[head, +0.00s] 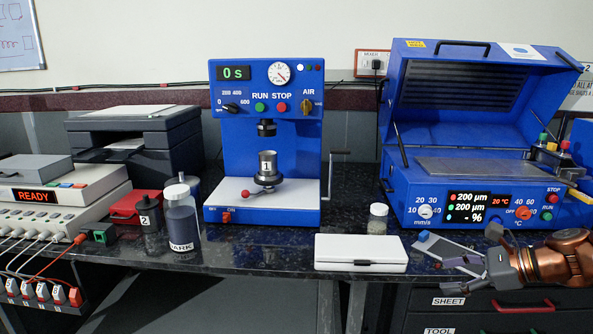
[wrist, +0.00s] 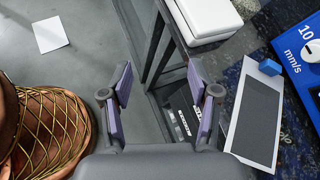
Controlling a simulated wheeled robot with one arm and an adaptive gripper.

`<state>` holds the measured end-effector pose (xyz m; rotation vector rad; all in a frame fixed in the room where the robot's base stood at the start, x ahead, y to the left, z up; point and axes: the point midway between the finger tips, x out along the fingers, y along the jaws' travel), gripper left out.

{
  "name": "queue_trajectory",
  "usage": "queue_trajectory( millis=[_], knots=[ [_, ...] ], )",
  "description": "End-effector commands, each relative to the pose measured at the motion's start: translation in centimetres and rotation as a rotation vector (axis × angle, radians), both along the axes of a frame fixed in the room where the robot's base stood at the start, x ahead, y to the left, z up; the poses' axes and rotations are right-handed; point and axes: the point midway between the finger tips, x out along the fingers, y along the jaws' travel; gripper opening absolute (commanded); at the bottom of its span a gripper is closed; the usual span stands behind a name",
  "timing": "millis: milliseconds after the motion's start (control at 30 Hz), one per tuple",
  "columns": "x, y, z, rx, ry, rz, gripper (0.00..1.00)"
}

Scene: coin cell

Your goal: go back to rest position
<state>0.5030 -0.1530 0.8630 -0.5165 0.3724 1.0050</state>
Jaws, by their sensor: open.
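My gripper (head: 464,264) is at the right of the head view, by the counter's front edge, with my copper-coloured arm behind it. In the wrist view my gripper (wrist: 160,100) shows two purple-padded fingers spread apart with nothing between them. Beneath it are the floor, the counter's leg and dark drawer fronts. A white-edged sheet with a dark grey coating (head: 447,250) lies on the counter close behind the gripper. In the wrist view that coated sheet (wrist: 256,115) is right of the fingers, with a blue block (wrist: 269,67) at its top end.
A white flat case (head: 361,253) lies on the counter left of the gripper. A small jar (head: 377,219) stands behind it. Bottles and instruments fill the left side.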

Motion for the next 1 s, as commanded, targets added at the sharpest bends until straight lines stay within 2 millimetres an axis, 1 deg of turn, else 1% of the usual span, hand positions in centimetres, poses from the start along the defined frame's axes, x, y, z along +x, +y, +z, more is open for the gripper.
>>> queue_trajectory(
  millis=[33,167,200,267,300,367,400,467,500,567,600,700,900,1000],
  knots=[
    [-0.5,2.1,0.1,-0.043,-0.012,0.066,0.61],
    [-2.7,8.1,-0.4,-0.191,-0.061,0.289,0.61],
    [-3.8,10.0,-0.8,-0.246,-0.079,0.374,0.61],
    [-5.6,12.5,-1.4,-0.324,-0.107,0.496,0.61],
    [-7.0,14.0,-1.9,-0.373,-0.122,0.581,0.61],
    [-9.0,15.8,-2.7,-0.447,-0.148,0.701,0.61],
    [-10.4,16.8,-3.3,-0.492,-0.163,0.783,0.61],
    [-12.7,18.0,-4.2,-0.558,-0.184,0.905,0.61],
    [-14.2,18.5,-4.7,-0.602,-0.197,0.983,0.61],
    [-16.5,19.0,-5.8,-0.658,-0.212,1.104,0.61],
    [-17.9,19.1,-6.3,-0.696,-0.223,1.179,0.61],
    [-21.3,18.9,-7.7,-0.771,-0.239,1.355,0.61],
    [-26.2,17.3,-9.4,-0.865,-0.252,1.612,0.61],
    [-27.9,16.3,-9.9,-0.897,-0.256,1.708,0.61]
  ],
)
